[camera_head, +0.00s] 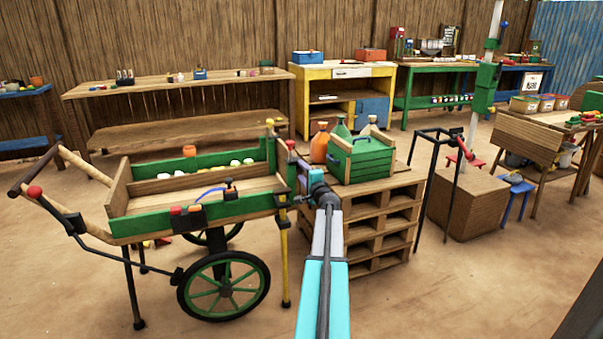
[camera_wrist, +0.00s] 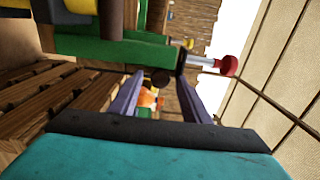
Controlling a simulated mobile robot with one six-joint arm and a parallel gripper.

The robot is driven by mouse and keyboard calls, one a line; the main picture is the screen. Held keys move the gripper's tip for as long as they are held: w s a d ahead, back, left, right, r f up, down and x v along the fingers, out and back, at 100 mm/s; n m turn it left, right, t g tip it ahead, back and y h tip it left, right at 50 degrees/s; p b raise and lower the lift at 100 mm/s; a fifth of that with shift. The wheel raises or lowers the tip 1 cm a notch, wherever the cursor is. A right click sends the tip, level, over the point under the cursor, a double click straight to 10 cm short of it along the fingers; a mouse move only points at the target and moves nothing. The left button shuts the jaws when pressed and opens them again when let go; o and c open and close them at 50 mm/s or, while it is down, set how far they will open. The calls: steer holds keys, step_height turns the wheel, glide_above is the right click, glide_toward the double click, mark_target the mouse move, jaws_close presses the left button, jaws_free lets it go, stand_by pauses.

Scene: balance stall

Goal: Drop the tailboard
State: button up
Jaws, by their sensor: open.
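The handcart (camera_head: 195,200) stands at left with green sides and a wooden bed. Its tailboard (camera_head: 287,172) is the green end panel at the right, standing upright. A red knob (camera_head: 290,144) shows at its top. In the wrist view a green board (camera_wrist: 115,50) crosses the upper left, and a red knob on a metal pin (camera_wrist: 228,66) sticks out to the right of it. My gripper (camera_head: 303,190) is close beside the tailboard's outer face. In the wrist view my gripper (camera_wrist: 160,80) is open, with a dark round part showing between the fingers; contact cannot be told.
A pallet stack (camera_head: 375,225) stands just right of the cart, bearing a green crate (camera_head: 362,160) and an orange bottle (camera_head: 319,146). A black metal stand (camera_head: 437,175) is farther right. Benches line the back fence. The front floor is clear.

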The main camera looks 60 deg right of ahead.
steer(key=shift+w+d, duration=0.3)
steer(key=shift+w, duration=0.05)
jaws_close()
